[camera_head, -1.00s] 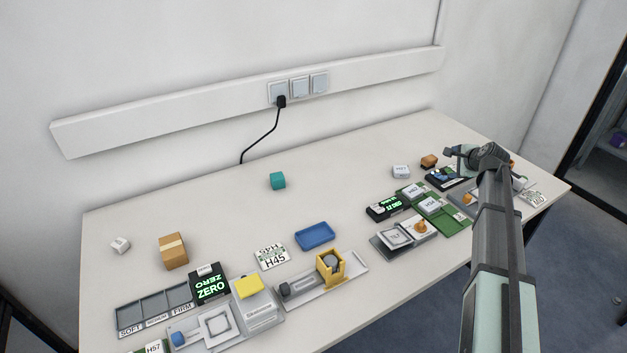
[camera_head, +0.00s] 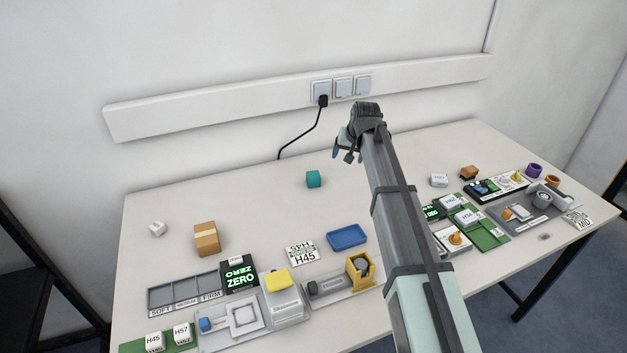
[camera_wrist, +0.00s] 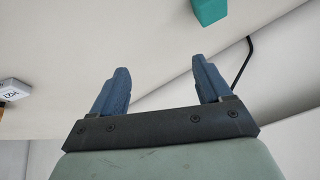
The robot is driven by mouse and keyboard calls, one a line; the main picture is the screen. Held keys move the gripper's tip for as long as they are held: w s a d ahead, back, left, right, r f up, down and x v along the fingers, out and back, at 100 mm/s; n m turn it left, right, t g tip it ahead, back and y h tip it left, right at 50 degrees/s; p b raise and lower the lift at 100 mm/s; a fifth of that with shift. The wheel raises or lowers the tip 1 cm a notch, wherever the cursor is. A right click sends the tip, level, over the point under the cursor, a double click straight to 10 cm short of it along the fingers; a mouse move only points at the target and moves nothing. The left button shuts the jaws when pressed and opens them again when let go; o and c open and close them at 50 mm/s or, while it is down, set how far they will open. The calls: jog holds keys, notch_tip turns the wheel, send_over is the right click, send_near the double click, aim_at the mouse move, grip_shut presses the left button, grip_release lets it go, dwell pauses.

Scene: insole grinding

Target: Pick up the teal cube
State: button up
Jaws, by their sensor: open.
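The teal cube (camera_head: 313,179) rests on the bare back-middle part of the white table (camera_head: 250,212). It also shows at the top edge of the wrist view (camera_wrist: 208,10), partly cut off. My gripper (camera_head: 347,152) is in the air above the table, to the right of the cube in the head view. In the wrist view its two blue fingers (camera_wrist: 162,82) are spread apart with nothing between them, and the cube is beyond their tips, apart from them.
A black cable (camera_head: 302,138) hangs from the wall socket (camera_head: 321,90) behind the cube. A blue tray (camera_head: 347,236), a cardboard box (camera_head: 207,239) and a white cube (camera_head: 157,228) stand on the table. Stations line the front. The table around the teal cube is clear.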

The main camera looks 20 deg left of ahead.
aim_at(313, 174)
jog(key=s+a+r+n, duration=0.1)
jog(key=s+a+n, duration=0.3)
jog(key=s+a, duration=0.3)
jog(key=shift+g+h, duration=0.3)
jog(key=shift+h, duration=0.1)
jog(key=x, duration=0.6)
jog(key=w+a+x, duration=0.1)
jog(key=x, duration=0.2)
jog(key=shift+w+a+r, duration=0.1)
jog(key=shift+r, duration=0.2)
jog(key=shift+x, duration=2.55)
jog(key=shift+w+a+r, duration=0.1)
jog(key=shift+w+r, duration=0.05)
jog(key=shift+w, duration=0.05)
jog(key=c, duration=1)
jog(key=shift+r, duration=0.1)
